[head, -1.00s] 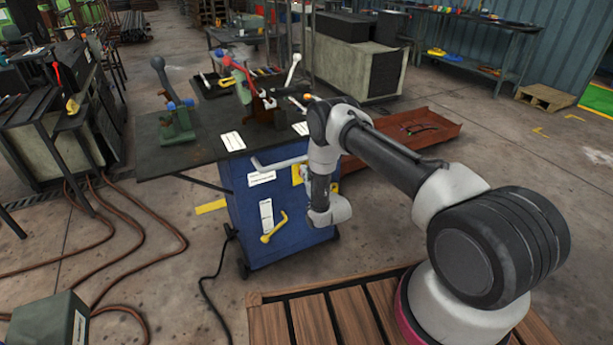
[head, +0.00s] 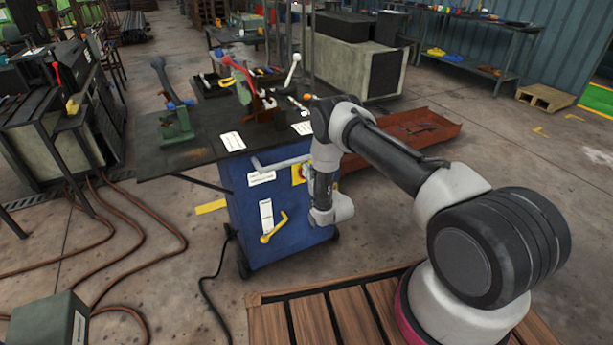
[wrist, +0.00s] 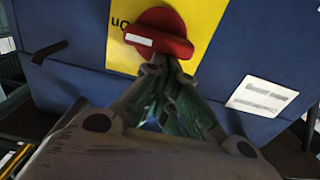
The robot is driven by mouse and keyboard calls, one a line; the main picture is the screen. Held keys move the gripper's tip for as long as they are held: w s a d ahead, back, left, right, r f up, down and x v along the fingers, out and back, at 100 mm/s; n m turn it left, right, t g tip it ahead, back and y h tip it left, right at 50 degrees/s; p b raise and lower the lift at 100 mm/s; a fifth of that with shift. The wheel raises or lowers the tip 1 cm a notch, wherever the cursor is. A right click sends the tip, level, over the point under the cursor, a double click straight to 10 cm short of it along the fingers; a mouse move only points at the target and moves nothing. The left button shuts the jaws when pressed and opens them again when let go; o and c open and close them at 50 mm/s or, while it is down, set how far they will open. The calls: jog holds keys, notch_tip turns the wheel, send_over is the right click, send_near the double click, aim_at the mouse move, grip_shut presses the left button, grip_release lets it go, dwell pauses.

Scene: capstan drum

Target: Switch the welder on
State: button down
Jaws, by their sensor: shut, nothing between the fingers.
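The welder appears to be the blue cabinet (head: 265,225) under the bench, with white labels. In the wrist view, its blue panel (wrist: 70,75) carries a yellow plate (wrist: 208,18) with a red rotary knob (wrist: 163,22). A white bar marks the knob's left side, and "On" is printed upside down beside it. My gripper (wrist: 164,66) is shut and empty, its fingertips at the knob's lower edge in the picture. I cannot tell whether they touch it. In the head view, my wrist hides most of the gripper and knob; the yellow plate (head: 297,174) shows partly.
A grey bar handle (head: 282,163) and a yellow crank (head: 274,229) stick out from the cabinet front. The bench top (head: 200,150) above holds lever-handled tools. A black cable (head: 212,275) lies on the floor. A rust-red tray (head: 425,130) is behind my arm.

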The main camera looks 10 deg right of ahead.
jog(key=v, duration=0.8)
dwell(1.2)
